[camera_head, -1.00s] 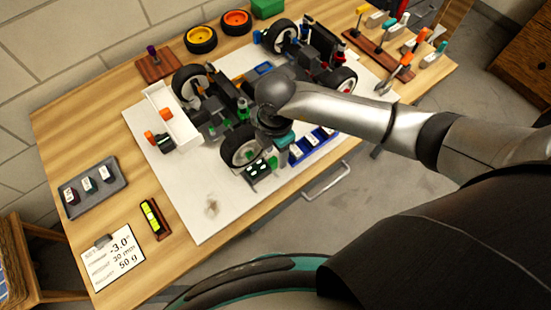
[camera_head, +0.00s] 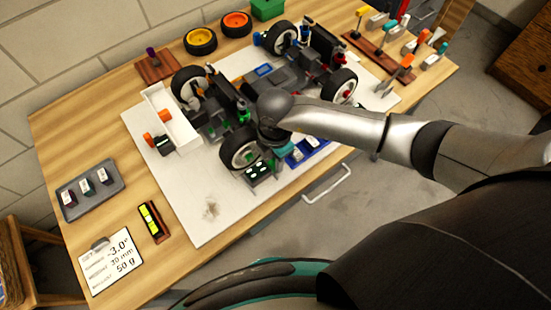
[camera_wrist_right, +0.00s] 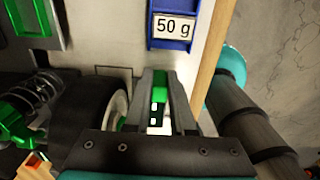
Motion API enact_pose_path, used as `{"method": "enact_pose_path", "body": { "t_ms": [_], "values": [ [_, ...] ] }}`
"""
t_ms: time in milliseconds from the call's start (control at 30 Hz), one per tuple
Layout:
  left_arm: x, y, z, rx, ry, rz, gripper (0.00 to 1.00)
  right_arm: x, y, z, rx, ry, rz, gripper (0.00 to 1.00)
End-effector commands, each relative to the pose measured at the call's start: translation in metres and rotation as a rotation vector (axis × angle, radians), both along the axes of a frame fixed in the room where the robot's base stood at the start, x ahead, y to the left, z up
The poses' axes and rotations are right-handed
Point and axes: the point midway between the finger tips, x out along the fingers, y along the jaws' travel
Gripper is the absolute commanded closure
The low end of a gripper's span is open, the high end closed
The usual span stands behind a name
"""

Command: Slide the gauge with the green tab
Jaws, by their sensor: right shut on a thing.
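The gauge (camera_head: 258,170) is a dark piece with pale marks beside the near wheel (camera_head: 240,150) of the car, on the white board. In the right wrist view its green tab (camera_wrist_right: 159,90) sits between the fingers of my right gripper (camera_wrist_right: 160,85). The gripper is shut on the tab, and white marks show just below it. In the head view the arm hides the fingers and most of the tab. The wheel's tyre (camera_wrist_right: 88,108) stands close to the left of the gripper in the wrist view. My left gripper is not in view.
A blue tray (camera_head: 308,150) of weights lies right of the gauge; one block labelled 50 g (camera_wrist_right: 174,26) shows in the wrist view. A card (camera_head: 112,262), a yellow level (camera_head: 153,221) and a grey tray (camera_head: 90,190) lie left. The board's front left is clear.

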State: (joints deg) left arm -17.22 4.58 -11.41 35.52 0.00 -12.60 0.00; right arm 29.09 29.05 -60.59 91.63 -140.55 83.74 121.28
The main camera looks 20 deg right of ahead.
Motion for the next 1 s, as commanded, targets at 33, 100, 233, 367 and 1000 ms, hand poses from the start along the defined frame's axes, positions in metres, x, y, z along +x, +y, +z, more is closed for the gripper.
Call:
{"method": "enact_pose_path", "body": {
  "t_ms": [33, 100, 233, 367, 1000],
  "values": [
    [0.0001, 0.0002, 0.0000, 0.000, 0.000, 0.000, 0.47, 0.0001, 0.0000, 0.0001, 0.000, 0.000, 0.000, 0.97],
    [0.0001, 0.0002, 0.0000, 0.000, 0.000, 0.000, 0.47, 0.0001, 0.0000, 0.0002, 0.000, 0.000, 0.000, 1.00],
    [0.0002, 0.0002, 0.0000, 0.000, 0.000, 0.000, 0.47, 0.0001, 0.0000, 0.0002, 0.000, 0.000, 0.000, 1.00],
    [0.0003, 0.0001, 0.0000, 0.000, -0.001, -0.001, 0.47, 0.0002, 0.0000, 0.0003, 0.000, 0.000, 0.000, 1.00],
    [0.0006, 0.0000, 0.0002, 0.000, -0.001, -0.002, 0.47, 0.0004, 0.0000, 0.0005, 0.000, -0.001, 0.000, 1.00]
  ]
}}
